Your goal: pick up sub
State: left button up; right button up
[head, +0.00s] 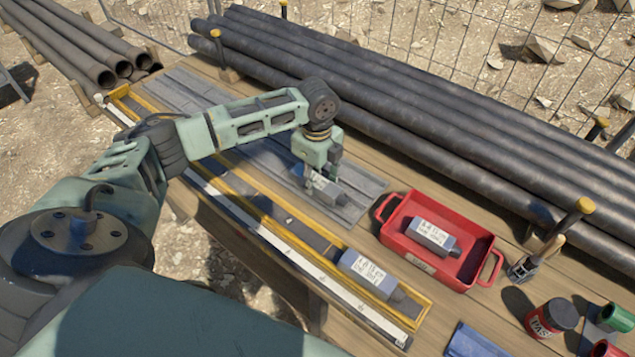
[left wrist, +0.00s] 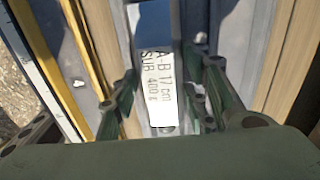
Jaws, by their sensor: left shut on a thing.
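A grey metal sub (head: 327,190) with a white label is between the fingers of my left gripper (head: 321,172), over the right end of the grey ribbed boards (head: 357,200). I cannot tell whether it touches them. In the left wrist view, the sub (left wrist: 160,88) lies lengthwise between the two green fingers, its label reading "A-B" and "SUB 400". The left gripper is shut on it. A similar labelled sub (head: 369,274) lies in the yellow-edged rack (head: 425,318), and another (head: 432,236) lies in the red tray (head: 395,243). My right gripper is out of view.
Long dark pipes (head: 430,120) line the back of the wooden table (head: 380,158). A brush (head: 522,268), a dark can with a red label (head: 550,318) and a blue cloth (head: 475,341) are at the right. A white ruler strip (head: 290,255) runs along the front edge.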

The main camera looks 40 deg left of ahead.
pick_arm(q)
jog(key=c, duration=0.4)
grip_shut()
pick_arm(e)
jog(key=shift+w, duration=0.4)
